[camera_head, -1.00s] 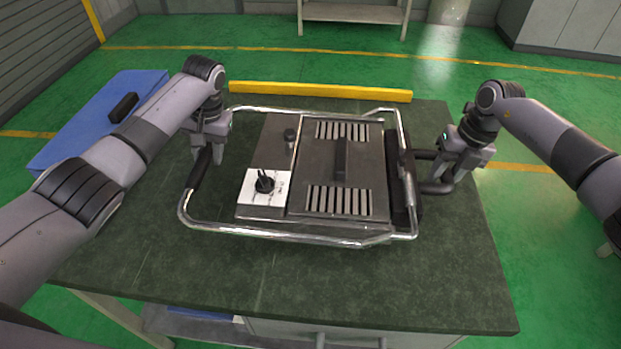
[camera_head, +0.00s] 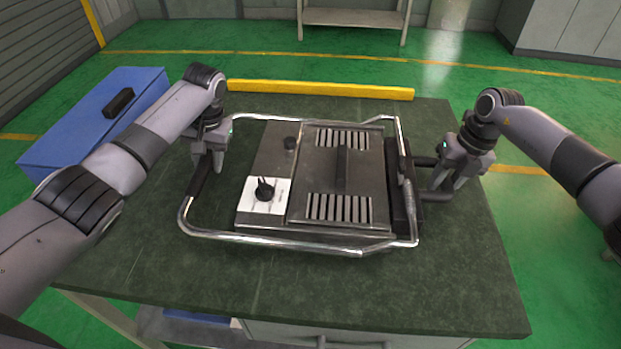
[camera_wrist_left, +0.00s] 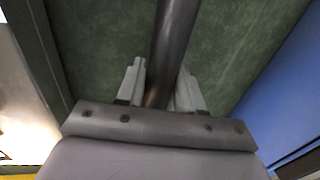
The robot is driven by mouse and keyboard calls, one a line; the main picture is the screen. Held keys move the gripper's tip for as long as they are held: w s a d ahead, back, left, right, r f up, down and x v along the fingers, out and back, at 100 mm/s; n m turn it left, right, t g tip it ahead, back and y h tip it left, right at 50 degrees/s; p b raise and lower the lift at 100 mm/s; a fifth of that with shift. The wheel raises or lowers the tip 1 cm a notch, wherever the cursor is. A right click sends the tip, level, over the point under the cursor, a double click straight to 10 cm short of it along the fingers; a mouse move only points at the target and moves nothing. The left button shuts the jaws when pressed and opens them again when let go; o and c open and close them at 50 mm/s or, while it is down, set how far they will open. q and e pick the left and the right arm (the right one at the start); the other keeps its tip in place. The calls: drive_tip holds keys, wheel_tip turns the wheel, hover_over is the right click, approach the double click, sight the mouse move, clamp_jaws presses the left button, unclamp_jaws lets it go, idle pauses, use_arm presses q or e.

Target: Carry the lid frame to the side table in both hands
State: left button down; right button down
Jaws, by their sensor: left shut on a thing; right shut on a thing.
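The lid frame (camera_head: 290,241) is a bright chrome tube loop around a grey box-shaped appliance (camera_head: 345,205) on the dark green table. It has a black grip (camera_head: 200,178) on its left side. My left gripper (camera_head: 208,162) is shut on that grip; in the left wrist view its fingers (camera_wrist_left: 160,92) sit on both sides of a dark bar. My right gripper (camera_head: 443,187) is shut at a dark tube loop (camera_head: 432,195) sticking out at the right of the appliance. Whether this tube belongs to the frame is unclear.
The green table (camera_head: 300,290) is bare in front of the frame. A blue box or cabinet (camera_head: 100,105) with a black handle stands at the left. A yellow bar (camera_head: 320,90) lies behind the table. A bench (camera_head: 352,15) stands far back.

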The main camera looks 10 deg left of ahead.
use_arm(q)
drive_tip(key=shift+w+f+b, duration=0.15)
drive_tip(key=shift+f+b, duration=0.1)
drive_tip(key=shift+b, duration=0.2)
use_arm(e)
drive_tip(key=shift+w+a+f, duration=0.1)
drive_tip(key=shift+f, duration=0.15)
use_arm(q)
drive_tip(key=c, duration=1.1)
unclamp_jaws()
drive_tip(key=shift+f, duration=0.3)
use_arm(e)
drive_tip(key=c, duration=1.1)
unclamp_jaws()
drive_tip(key=shift+f, duration=0.3)
drive_tip(key=shift+c, duration=0.2)
use_arm(q)
drive_tip(key=o, duration=0.4)
drive_tip(key=shift+s+r, duration=0.2)
drive_tip(key=shift+s, duration=0.1)
use_arm(e)
drive_tip(key=o, duration=0.4)
drive_tip(key=shift+s+r, duration=0.15)
drive_tip(key=shift+s, duration=0.1)
drive_tip(key=shift+c, duration=0.2)
use_arm(q)
drive_tip(key=shift+f, duration=0.1)
